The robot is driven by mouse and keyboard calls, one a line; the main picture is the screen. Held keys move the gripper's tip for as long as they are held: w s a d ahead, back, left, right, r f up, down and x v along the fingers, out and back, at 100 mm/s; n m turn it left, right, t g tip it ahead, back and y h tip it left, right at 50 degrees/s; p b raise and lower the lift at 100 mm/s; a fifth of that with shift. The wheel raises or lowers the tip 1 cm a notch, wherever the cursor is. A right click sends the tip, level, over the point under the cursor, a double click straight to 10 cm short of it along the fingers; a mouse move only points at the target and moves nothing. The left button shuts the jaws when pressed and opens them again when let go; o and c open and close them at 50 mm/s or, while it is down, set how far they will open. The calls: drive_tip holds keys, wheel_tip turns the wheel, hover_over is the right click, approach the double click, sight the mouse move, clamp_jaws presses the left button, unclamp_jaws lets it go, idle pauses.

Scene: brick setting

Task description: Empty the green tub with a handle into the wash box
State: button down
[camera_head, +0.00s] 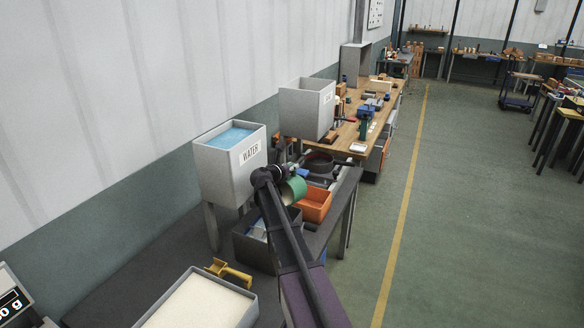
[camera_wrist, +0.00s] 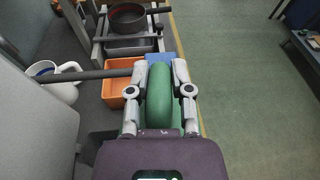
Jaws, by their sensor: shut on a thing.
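My gripper (camera_wrist: 160,98) is shut on the green tub (camera_wrist: 158,88), which sits between its two fingers in the wrist view. In the head view the green tub (camera_head: 294,190) is at the end of my arm, in front of the grey box labelled WATER and to its right. It looks tilted; its contents and handle cannot be made out. A dark open box (camera_head: 246,249) stands low on the bench, below and left of the tub, partly hidden by my arm. No readable label marks a wash box.
The WATER box (camera_head: 216,172) holds blue liquid. Another grey box (camera_head: 306,110) stands behind it. An orange bin (camera_head: 316,207) is right of the tub. A white mug (camera_wrist: 55,82) and a dark round pan (camera_wrist: 127,17) show in the wrist view.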

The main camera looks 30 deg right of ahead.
drive_tip(key=shift+h, duration=0.3)
drive_tip(key=shift+s+a+f+b, duration=0.1)
drive_tip(key=shift+a+f+b, duration=0.1)
drive_tip(key=shift+f+b, duration=0.5)
drive_tip(key=shift+s+a+f+b, duration=0.1)
drive_tip(key=shift+a+f+b, duration=0.05)
drive_tip(key=shift+f+b, duration=0.55)
drive_tip(key=shift+s+a+f+b, duration=0.1)
drive_tip(key=shift+a+f+b, duration=0.1)
drive_tip(key=shift+f+b, duration=0.5)
drive_tip(key=shift+r, duration=0.5)
drive_tip(key=shift+t+h, duration=0.6)
drive_tip(key=shift+h, duration=0.1)
drive_tip(key=shift+s+a+r+p, duration=0.25)
drive_tip(key=shift+r+p, duration=0.4)
drive_tip(key=shift+r, duration=0.45)
drive_tip(key=shift+s+a+r+p, duration=0.1)
drive_tip(key=shift+a+r+p, duration=0.3)
drive_tip(key=shift+r+p, duration=0.5)
drive_tip(key=shift+s+a+r+p, duration=0.25)
drive_tip(key=shift+r+p, duration=0.2)
drive_tip(key=shift+r, duration=0.8)
